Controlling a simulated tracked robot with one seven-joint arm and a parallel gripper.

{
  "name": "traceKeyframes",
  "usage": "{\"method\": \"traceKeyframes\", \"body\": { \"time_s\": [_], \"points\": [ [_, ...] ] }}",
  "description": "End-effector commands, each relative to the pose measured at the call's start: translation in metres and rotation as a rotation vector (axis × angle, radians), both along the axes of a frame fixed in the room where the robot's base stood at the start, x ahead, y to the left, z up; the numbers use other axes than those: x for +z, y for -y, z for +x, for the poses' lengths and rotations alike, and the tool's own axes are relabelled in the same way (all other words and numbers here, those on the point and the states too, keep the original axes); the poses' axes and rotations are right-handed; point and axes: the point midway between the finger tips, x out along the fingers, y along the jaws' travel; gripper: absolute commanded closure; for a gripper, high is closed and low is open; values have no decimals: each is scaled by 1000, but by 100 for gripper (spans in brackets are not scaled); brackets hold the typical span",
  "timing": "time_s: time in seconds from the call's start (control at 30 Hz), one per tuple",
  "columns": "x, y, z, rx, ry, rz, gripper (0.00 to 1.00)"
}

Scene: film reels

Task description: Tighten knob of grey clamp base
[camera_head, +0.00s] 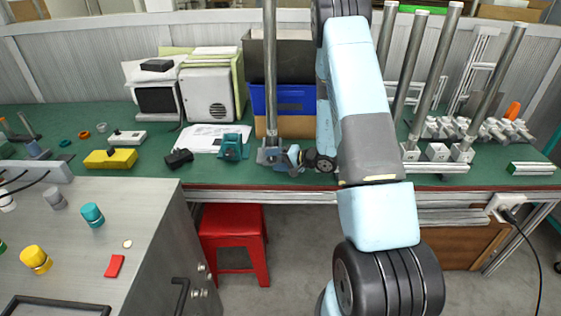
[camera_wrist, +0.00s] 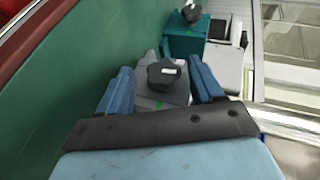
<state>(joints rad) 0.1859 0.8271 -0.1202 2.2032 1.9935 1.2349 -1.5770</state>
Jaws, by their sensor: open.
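The grey clamp base (camera_head: 268,157) stands near the front edge of the green bench, with a tall metal pole (camera_head: 270,70) rising from it. In the wrist view, the grey clamp base (camera_wrist: 176,97) carries a dark knob (camera_wrist: 163,73) with a small white mark. My gripper (camera_head: 290,156) is at the right side of the base in the head view, hiding the knob there. In the wrist view, my gripper (camera_wrist: 162,82) is open, with one blue finger on each side of the knob. Gaps show between the fingers and the knob.
A teal clamp base (camera_head: 232,147) stands just left of the grey one; its dark knob (camera_wrist: 191,12) shows in the wrist view. A black object (camera_head: 179,158) lies further left. A blue bin (camera_head: 290,100) is behind. Poles on bases (camera_head: 437,152) stand right.

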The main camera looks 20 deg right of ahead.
Motion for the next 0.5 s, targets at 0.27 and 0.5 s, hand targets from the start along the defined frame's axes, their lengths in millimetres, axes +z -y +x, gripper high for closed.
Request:
{"method": "traceKeyframes", "body": {
  "time_s": [0.27, 0.5],
  "points": [
    [12, 24, -21, -3, 0, -1, 34],
    [28, 57, -52, -5, -1, -1, 34]
  ]
}}
